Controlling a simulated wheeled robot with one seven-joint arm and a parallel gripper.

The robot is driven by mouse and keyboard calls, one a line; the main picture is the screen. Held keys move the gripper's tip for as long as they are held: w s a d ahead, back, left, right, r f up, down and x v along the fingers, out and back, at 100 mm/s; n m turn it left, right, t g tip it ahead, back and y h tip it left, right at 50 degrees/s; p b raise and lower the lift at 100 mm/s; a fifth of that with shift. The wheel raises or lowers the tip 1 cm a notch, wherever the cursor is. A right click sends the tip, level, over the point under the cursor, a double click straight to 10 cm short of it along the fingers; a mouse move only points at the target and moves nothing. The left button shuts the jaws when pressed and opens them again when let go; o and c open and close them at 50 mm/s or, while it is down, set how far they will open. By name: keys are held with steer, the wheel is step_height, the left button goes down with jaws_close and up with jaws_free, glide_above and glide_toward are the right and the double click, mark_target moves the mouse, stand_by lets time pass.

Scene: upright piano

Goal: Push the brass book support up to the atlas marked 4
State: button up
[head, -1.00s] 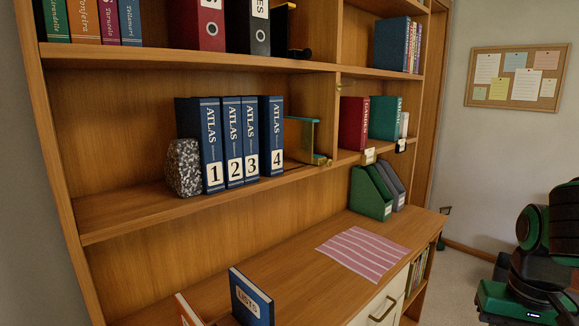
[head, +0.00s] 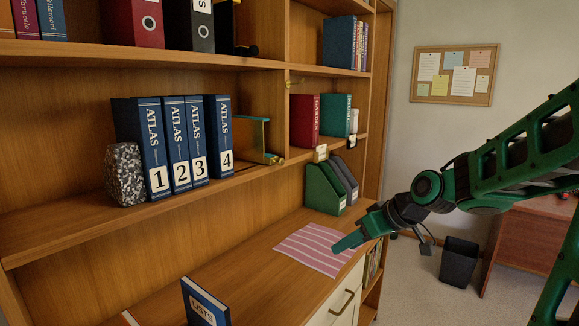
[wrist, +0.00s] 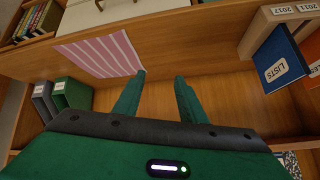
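Four blue atlases stand on the middle shelf, marked 1, 2, 3 and 4. Atlas 4 (head: 218,135) is at the right end of the row. The brass book support (head: 250,138) stands just right of it, an upright plate with a teal edge and a low foot towards the right. Atlas 4 hides part of it, so I cannot tell how wide the gap is. My gripper (head: 350,241) is over the desk's right part, below and right of the support and away from it. In the wrist view its two green fingers (wrist: 158,74) are apart with nothing between them.
A speckled stone block (head: 125,175) stands left of atlas 1. A shelf divider (head: 289,110) rises right of the support. On the desk are a striped pink cloth (head: 310,248), green and grey file holders (head: 325,188) and a blue LISTS book (head: 205,303).

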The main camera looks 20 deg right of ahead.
steer(key=w+a+r+n+t+y, duration=0.2)
steer(key=w+a+r+t+y, duration=0.1)
steer(key=w+r, duration=0.4)
steer(key=n+t+y, duration=0.2)
steer(key=t+y, duration=0.2)
glide_toward(283, 162)
steer(key=x, duration=0.8)
